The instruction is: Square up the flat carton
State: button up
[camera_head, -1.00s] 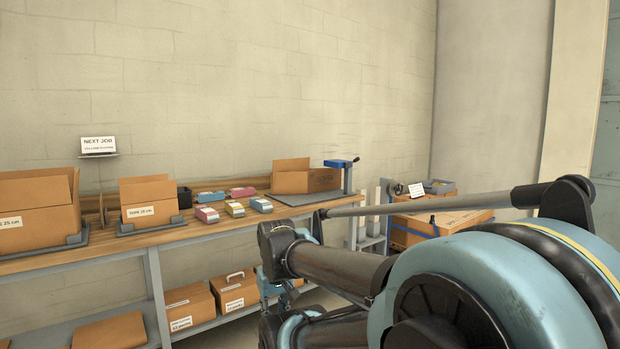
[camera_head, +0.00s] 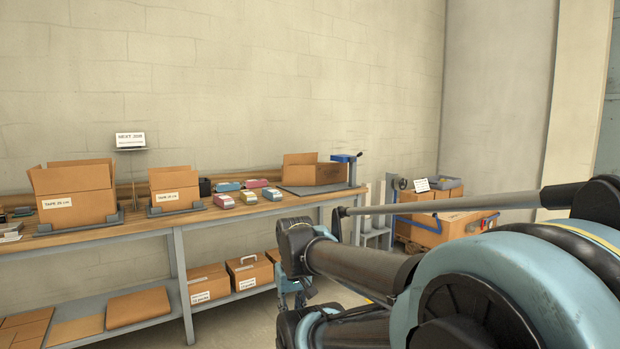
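Flat brown carton pieces lie on the lower shelf: a thicker one (camera_head: 138,307), a thin lighter sheet (camera_head: 77,328) and a stack (camera_head: 25,330) at the left edge. On the bench top, a brown carton (camera_head: 318,174) with a raised flap sits on a dark grey mat (camera_head: 300,191). I cannot tell which of these is the task's flat carton. My gripper (camera_head: 292,300) hangs in front of the bench, right of the closed boxes on the lower shelf. It is small and partly behind my arm, so its fingers cannot be made out.
Two open cartons, a larger (camera_head: 75,195) and a smaller (camera_head: 174,189), stand in grey holders on the bench. Small coloured packs (camera_head: 247,198) lie between them and the mat. A blue-topped post (camera_head: 346,160) stands at the bench's right end.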

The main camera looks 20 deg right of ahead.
aim_at(296, 176)
jog(key=z, duration=0.4)
jog(key=i, duration=0.65)
jog(key=z, duration=0.8)
jog(key=i, duration=1.3)
jog(key=u, duration=0.45)
jog(key=i, duration=1.2)
jog(key=u, duration=0.65)
